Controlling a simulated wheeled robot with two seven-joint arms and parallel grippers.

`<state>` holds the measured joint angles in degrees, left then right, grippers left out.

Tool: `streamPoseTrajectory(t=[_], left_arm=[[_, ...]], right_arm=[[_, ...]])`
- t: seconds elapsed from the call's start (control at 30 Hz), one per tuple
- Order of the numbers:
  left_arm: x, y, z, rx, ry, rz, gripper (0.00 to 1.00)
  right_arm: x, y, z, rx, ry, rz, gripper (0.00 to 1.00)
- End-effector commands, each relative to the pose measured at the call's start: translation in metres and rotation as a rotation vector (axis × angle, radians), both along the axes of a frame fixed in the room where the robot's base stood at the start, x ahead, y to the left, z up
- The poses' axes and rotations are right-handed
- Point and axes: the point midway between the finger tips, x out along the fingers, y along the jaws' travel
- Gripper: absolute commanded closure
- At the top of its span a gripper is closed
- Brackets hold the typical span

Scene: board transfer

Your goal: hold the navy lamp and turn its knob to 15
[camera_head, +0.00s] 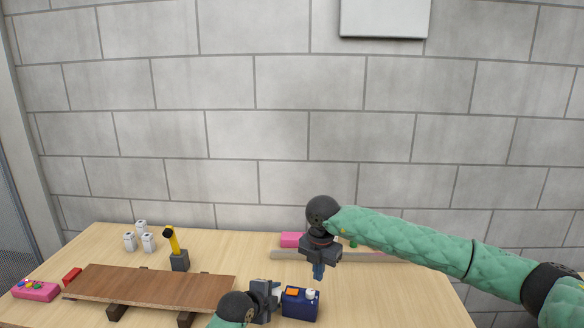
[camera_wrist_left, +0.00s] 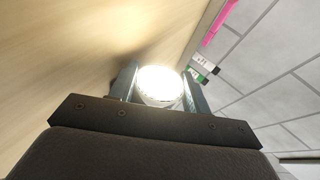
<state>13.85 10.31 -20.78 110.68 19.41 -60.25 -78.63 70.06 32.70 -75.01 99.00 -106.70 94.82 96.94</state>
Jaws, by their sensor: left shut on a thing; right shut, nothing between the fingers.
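The navy lamp (camera_head: 300,305) is a small dark blue box near the table's front edge in the head view, with an orange patch and a small whitish knob (camera_head: 311,294) on top. The knob's reading is too small to tell. My left gripper (camera_head: 275,296) is shut on the lamp from its left side. In the left wrist view, a bright glowing round face (camera_wrist_left: 160,84) shows between the two fingers; the rest of the lamp is hidden there. My right gripper (camera_head: 319,270) is shut and empty, pointing down above and slightly right of the lamp, apart from it.
A brown board (camera_head: 150,287) lies raised on dark supports at the left. A yellow-and-black tool (camera_head: 171,243) stands in a dark block (camera_head: 180,261), near several white containers (camera_head: 140,238).

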Motion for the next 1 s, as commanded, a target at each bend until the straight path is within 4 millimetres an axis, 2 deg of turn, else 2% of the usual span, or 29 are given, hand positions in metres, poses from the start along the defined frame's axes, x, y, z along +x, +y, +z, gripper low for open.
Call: streamPoseTrajectory(t=[0.23, 0.67, 0.87, 1.0], left_arm=[[0.0, 0.0, 0.0, 0.0, -0.001, 0.0, 0.8], [0.0, 0.0, 0.0, 0.0, 0.0, 0.0, 0.8], [0.0, 0.0, 0.0, 0.0, 0.0, 0.0, 0.8], [0.0, 0.0, 0.0, 0.0, 0.0, 0.0, 0.8]], right_arm=[[0.0, 0.0, 0.023, 0.001, -0.001, 0.0, 1.0], [0.002, 0.001, 0.033, 0.001, -0.009, 0.001, 1.0], [0.005, 0.014, 0.049, -0.019, -0.035, 0.027, 1.0], [0.003, 0.022, 0.044, -0.03, -0.032, 0.167, 1.0]])
